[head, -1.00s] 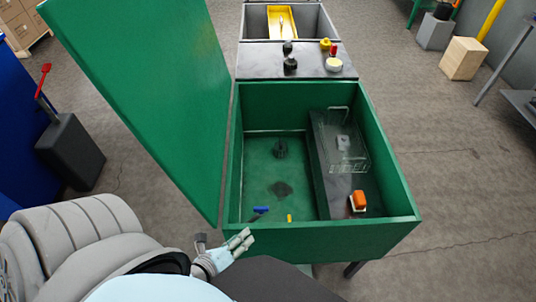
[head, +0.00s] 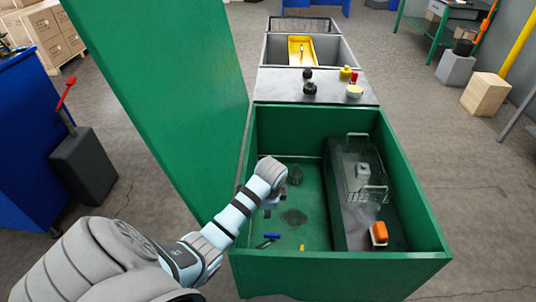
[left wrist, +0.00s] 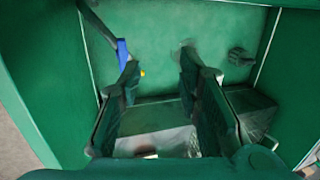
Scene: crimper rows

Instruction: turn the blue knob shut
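The blue knob (head: 271,236) is a small elongated blue handle on a dark stem, low in the near left part of the green box (head: 340,262). It also shows in the left wrist view (left wrist: 122,52), beyond one fingertip, and I cannot tell whether they touch. My left arm reaches over the box's left wall. My left gripper (head: 270,207) is inside the box opening, mostly hidden by its wrist in the head view. In the left wrist view its two fingers (left wrist: 159,72) are spread, with nothing between them. My right gripper is not in view.
A small yellow piece (head: 302,247) is right of the knob. A dark knob (head: 296,175) sits farther back. The tall green lid (head: 165,110) stands open at left.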

